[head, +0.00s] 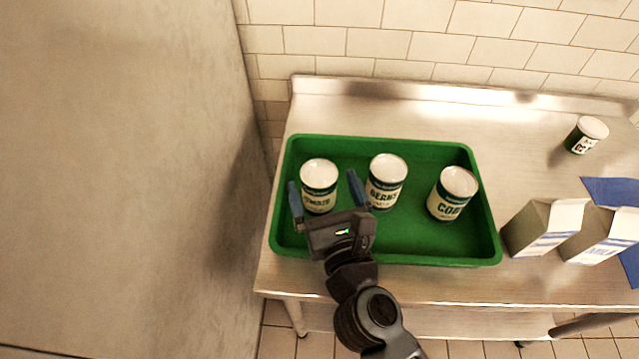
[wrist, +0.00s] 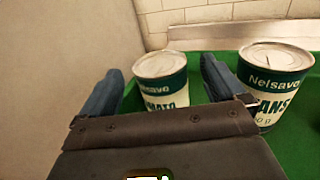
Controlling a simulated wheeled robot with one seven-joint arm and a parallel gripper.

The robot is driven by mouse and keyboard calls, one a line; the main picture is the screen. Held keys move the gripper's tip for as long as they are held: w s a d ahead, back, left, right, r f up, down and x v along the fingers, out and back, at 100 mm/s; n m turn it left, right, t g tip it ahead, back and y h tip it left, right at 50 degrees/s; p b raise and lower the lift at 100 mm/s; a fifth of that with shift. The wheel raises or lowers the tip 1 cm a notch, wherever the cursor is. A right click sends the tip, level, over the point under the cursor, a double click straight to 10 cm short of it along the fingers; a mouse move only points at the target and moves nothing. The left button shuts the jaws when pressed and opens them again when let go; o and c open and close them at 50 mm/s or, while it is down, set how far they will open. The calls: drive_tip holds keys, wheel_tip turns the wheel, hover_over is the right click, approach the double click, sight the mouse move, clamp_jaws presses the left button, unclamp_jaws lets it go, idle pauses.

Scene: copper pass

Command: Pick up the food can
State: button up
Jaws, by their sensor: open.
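A green tray (head: 440,256) on the steel counter holds three food cans with green-and-cream labels. The left can (head: 319,187), labelled tomato, also shows in the wrist view (wrist: 162,80). The middle can (head: 386,182), labelled beans, stands to its right and shows in the wrist view (wrist: 272,84). The right can (head: 453,194) stands apart near the tray's right side. My gripper (head: 325,192) is open, its blue fingers on either side of the left can. In the wrist view the can stands between and beyond the fingers (wrist: 158,85). The right finger is close to the beans can.
A fourth, smaller-looking can (head: 586,135) stands on the counter (head: 520,170) at the back right. Two cartons (head: 545,227) (head: 604,236) stand right of the tray, by a blue item (head: 610,190). A grey wall (head: 120,180) rises close on the left; tiles are behind.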

sight(315, 161)
drive_tip(key=shift+x, duration=2.75)
drive_tip(key=shift+c, duration=0.3)
drive_tip(key=shift+r, duration=0.1)
drive_tip(key=c, duration=1.4)
